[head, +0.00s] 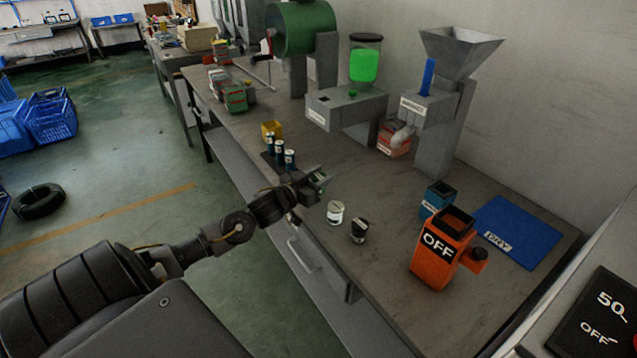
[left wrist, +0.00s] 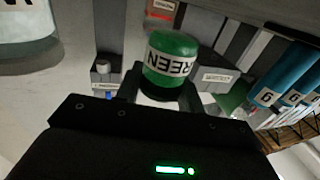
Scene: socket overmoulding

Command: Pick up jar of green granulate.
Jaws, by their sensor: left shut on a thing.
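The jar of green granulate shows in the left wrist view (left wrist: 170,62), with a green top and a white label reading "REEN". My left gripper (left wrist: 160,95) is shut on it, with a dark finger on each side of its lower part. In the head view my left gripper (head: 317,181) is over the near edge of the bench, and only a little green of the jar (head: 321,177) shows there. I cannot tell whether the jar touches the bench. My right gripper is not in view.
A white jar (head: 335,212) and a black jar (head: 358,231) stand close to the right of the gripper. Machines line the wall.

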